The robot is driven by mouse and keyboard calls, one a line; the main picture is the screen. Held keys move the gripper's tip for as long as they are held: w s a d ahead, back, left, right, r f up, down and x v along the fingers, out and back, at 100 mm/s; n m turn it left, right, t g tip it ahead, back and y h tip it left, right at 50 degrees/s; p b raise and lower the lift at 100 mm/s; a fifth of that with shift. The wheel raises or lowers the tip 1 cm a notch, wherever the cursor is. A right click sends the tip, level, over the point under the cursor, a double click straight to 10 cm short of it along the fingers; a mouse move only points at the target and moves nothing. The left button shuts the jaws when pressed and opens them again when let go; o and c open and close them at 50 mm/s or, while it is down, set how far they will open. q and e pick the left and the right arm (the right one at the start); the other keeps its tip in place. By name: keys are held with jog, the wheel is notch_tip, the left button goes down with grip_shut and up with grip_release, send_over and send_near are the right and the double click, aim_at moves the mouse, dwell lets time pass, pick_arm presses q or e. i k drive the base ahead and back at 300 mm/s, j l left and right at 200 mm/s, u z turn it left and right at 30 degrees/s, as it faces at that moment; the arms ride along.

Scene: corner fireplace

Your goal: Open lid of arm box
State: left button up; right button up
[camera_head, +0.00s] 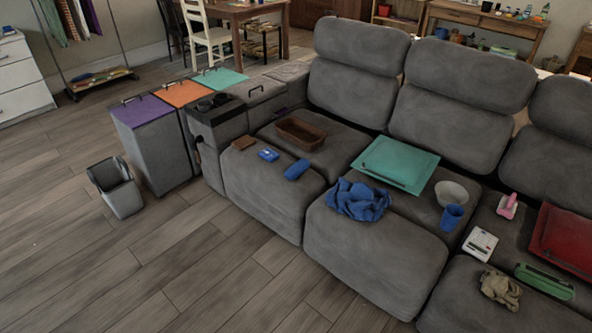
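The grey sofa's left arm holds the arm box (262,108). Its grey lid (266,90) with a small dark handle (256,88) lies flat and looks shut. A dark panel with round cup holders (214,104) is in front of the lid. The inside of the box is hidden. Neither of my grippers shows in the head view.
Bins with purple (140,110), orange (180,93) and teal (219,77) lids stand left of the arm. An open grey bin (117,188) stands on the floor. A brown tray (300,132) and blue cloth (357,199) lie on the seats. The front floor is clear.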

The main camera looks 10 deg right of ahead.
aim_at(253, 87)
jog(key=i+j+u, duration=0.3)
jog(key=i, duration=0.2)
jog(key=i+j+u, duration=0.3)
jog(key=i, duration=0.25)
jog(key=i+u, duration=0.3)
jog(key=i, duration=0.25)
jog(key=i+z, duration=0.15)
jog(key=i, duration=0.35)
jog(key=i+j+z, duration=0.2)
jog(key=i, duration=0.25)
jog(key=i+j+z, duration=0.1)
jog(key=i+z, duration=0.15)
jog(key=z, duration=0.2)
jog(key=i+j+z, duration=0.15)
jog(key=i+z, duration=0.25)
jog(key=i+j+z, duration=0.1)
jog(key=j+z, duration=0.15)
jog(key=z, duration=0.2)
jog(key=i+j+z, duration=0.2)
jog(key=j+z, duration=0.25)
jog(key=i+j+z, duration=0.1)
jog(key=j+z, duration=0.15)
jog(key=z, duration=0.2)
jog(key=j+z, duration=0.4)
jog(key=i, duration=0.05)
